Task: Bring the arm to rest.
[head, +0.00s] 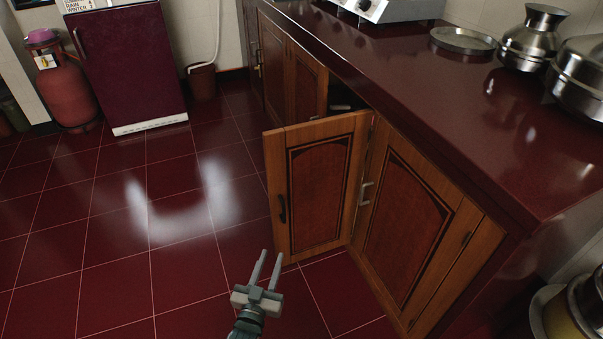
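My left gripper (271,255) shows at the bottom middle of the head view, pointing away from me over the red tiled floor. Its two grey fingers stand apart with nothing between them, so it is open and empty. It appears just in front of the lower left corner of an open wooden cabinet door (320,185); I see no grip on the door or its dark handle (282,208). My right gripper is not in view.
The dark red counter (440,110) runs along the right, with steel pots (532,38), a round tray (463,40) and a stove (385,8) on it. A closed cabinet door (405,215) is below. A fridge (128,65) and red gas cylinder (67,92) stand far left. The left floor is clear.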

